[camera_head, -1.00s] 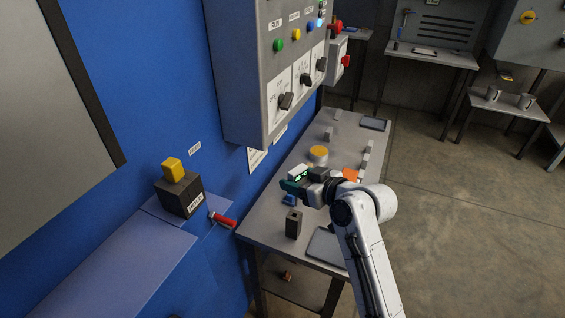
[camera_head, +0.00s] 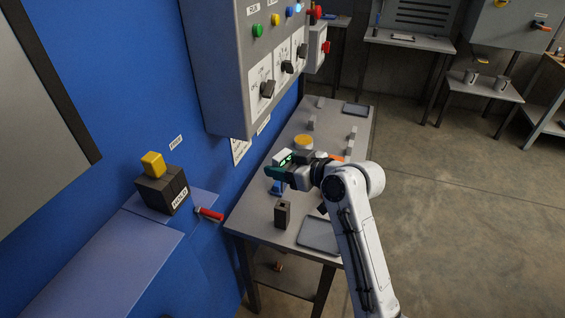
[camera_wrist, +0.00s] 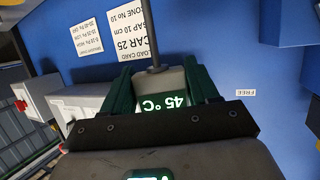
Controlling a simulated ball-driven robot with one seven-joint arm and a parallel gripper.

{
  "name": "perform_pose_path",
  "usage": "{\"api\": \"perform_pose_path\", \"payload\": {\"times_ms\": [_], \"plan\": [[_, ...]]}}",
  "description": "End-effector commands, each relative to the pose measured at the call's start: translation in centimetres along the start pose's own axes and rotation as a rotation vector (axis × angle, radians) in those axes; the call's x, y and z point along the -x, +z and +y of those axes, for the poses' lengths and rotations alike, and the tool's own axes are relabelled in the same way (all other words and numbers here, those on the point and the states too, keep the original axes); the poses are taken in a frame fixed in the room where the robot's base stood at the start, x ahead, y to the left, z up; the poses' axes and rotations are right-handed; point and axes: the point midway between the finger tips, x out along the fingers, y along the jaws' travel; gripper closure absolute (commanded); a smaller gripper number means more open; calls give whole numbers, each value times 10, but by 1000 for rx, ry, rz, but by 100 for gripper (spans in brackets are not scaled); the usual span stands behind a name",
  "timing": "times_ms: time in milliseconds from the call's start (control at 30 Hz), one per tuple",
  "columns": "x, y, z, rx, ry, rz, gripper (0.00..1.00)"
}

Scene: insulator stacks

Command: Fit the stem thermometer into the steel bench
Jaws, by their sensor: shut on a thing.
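My gripper (camera_head: 282,168) is over the left part of the steel bench (camera_head: 258,214). It is shut on the stem thermometer (camera_head: 284,157), whose pale body and lit green display show between the fingers. In the wrist view my gripper's green fingers (camera_wrist: 162,88) flank the thermometer's grey body (camera_wrist: 172,78). The display reads 45 °C, and a thin grey stem runs away from the fingers toward the wall. A dark upright block (camera_head: 283,214) with an opening in its top stands on the bench, nearer the camera than my gripper. The socket for the stem cannot be made out.
A small blue thing (camera_head: 278,187) is just below my gripper. A yellow-topped round piece (camera_head: 303,142), several small grey blocks and a grey tray (camera_head: 320,236) are on the bench. A grey control cabinet (camera_head: 221,90) overhangs its wall side. A red handle (camera_head: 210,214) sticks out beside the bench.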

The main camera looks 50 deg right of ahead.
Motion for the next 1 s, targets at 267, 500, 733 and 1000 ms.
{"api": "perform_pose_path", "payload": {"times_ms": [267, 500, 733, 1000], "plan": [[-10, 28, 0, -1, 0, -1, 77], [-14, 38, 0, -1, 0, 0, 77], [-14, 39, 0, 0, 0, 0, 77], [-14, 39, 0, 0, 0, 0, 77]]}}
